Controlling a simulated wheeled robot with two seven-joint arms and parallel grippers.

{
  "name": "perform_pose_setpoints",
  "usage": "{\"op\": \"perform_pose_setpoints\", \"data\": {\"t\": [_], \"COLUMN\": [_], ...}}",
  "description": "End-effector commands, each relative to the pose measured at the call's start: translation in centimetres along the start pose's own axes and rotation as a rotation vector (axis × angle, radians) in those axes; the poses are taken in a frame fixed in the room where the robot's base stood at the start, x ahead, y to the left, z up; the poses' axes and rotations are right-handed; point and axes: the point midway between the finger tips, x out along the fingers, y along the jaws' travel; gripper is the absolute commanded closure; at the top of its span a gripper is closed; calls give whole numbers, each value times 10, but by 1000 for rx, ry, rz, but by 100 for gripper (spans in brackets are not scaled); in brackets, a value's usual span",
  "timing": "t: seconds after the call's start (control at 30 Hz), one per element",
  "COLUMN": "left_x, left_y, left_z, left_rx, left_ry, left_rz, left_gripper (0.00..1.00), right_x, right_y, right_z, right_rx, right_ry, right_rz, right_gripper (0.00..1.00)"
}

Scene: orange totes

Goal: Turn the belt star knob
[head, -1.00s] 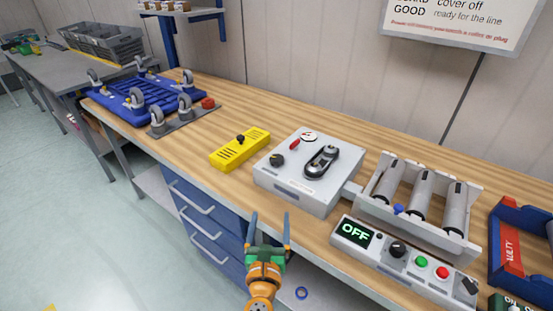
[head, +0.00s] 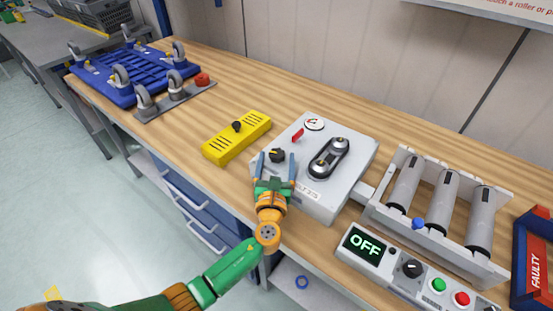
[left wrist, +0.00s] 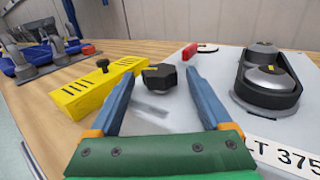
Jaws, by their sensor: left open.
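The black star knob (head: 277,155) sits on the top left of a grey belt unit (head: 330,190). The unit also carries a black belt on two pulleys (head: 329,157), a red lever (head: 297,135) and a round gauge (head: 314,124). My left gripper (head: 275,160) is open at the unit's near left side, its fingertips close to the knob. In the left wrist view the knob (left wrist: 159,76) shows beyond and between the two blue fingers (left wrist: 160,85), with nothing held. Whether a finger touches the knob I cannot tell. My right gripper is not in view.
A yellow box with a black knob (head: 236,137) stands left of the belt unit. A roller unit (head: 440,205) and a control panel reading OFF (head: 364,244) stand to the right. A blue caster frame (head: 134,78) lies at the far left. Bench top behind the belt unit is clear.

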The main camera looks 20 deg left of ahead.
Motion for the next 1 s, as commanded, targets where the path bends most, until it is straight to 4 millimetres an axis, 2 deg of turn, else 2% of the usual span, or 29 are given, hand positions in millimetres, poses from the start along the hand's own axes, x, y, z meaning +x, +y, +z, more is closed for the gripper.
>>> {"op": "perform_pose_setpoints", "data": {"t": [0.2,0.23,0.53,0.77,1.0], "left_x": [2,2,2,2,2], "left_y": [0,0,0,1,4], "left_z": [0,0,0,0,0], "left_rx": [-1,-1,-1,1,5], "left_ry": [1,1,1,1,-1], "left_rz": [0,0,0,-20,-139], "left_gripper": [17,20,100,100,100], "right_x": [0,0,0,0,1], "right_y": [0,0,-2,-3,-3], "right_z": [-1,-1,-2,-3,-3], "right_rx": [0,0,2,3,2], "right_ry": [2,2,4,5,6], "right_rz": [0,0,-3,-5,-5], "right_gripper": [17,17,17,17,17]}}
